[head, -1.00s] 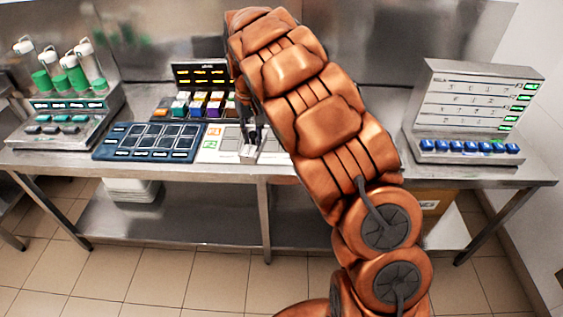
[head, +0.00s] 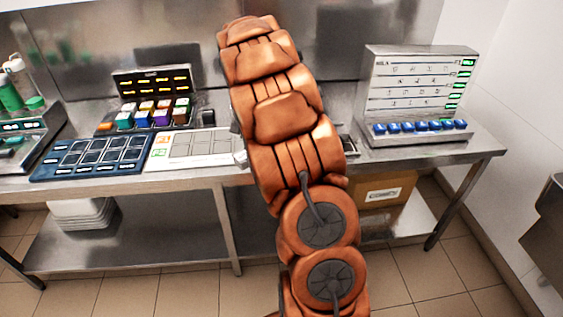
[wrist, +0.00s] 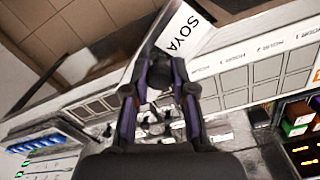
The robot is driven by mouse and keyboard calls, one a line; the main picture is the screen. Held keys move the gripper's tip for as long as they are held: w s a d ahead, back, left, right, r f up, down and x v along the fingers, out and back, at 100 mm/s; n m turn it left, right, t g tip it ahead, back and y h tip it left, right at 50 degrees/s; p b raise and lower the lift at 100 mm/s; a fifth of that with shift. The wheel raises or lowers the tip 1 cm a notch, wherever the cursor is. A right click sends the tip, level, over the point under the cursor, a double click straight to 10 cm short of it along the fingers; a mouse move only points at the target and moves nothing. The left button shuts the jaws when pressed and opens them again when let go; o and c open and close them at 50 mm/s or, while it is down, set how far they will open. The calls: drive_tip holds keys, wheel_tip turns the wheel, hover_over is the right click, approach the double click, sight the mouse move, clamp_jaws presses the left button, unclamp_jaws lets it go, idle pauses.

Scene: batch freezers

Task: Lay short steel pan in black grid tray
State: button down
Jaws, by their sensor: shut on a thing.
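My gripper (wrist: 160,88) shows in the wrist view with its fingers closed on the short steel pan. A pale face of the pan (wrist: 182,32), marked SOYA, sticks out beyond the fingertips. In the head view my arm hides the gripper; a small bit of steel at the arm's left edge may be the pan (head: 241,158). A dark tray with a grid of cells (head: 42,172) lies on the bench at the left, apart from the pan. I cannot tell whether it is the black grid tray. Behind my gripper, small black parts sit on the bench.
Coloured blocks (head: 152,115) stand behind. A panel with blue buttons (head: 420,90) stands at the right. The bench's front edge is near.

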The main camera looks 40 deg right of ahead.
drive_tip(key=s+d+f+m+b, duration=0.3)
drive_tip(key=s+d+f+m, duration=0.25)
drive_tip(key=s+d, duration=0.45)
drive_tip(key=w+d+f+p, duration=0.1)
drive_tip(key=w+d+p, duration=0.4)
drive_tip(key=w, duration=1)
drive_tip(key=shift+d+m, duration=0.45)
drive_tip(key=shift+d, duration=0.75)
drive_tip(key=shift+s+f, duration=0.1)
drive_tip(key=shift+f, duration=0.1)
wheel_tip(320, 180, down, 2)
drive_tip(key=shift+f+p, duration=0.15)
drive_tip(key=shift+p, duration=0.9)
drive_tip(key=shift+f, duration=0.45)
drive_tip(key=shift+f, duration=0.1)
drive_tip(key=c, duration=1)
unclamp_jaws()
drive_tip(key=shift+o, duration=0.2)
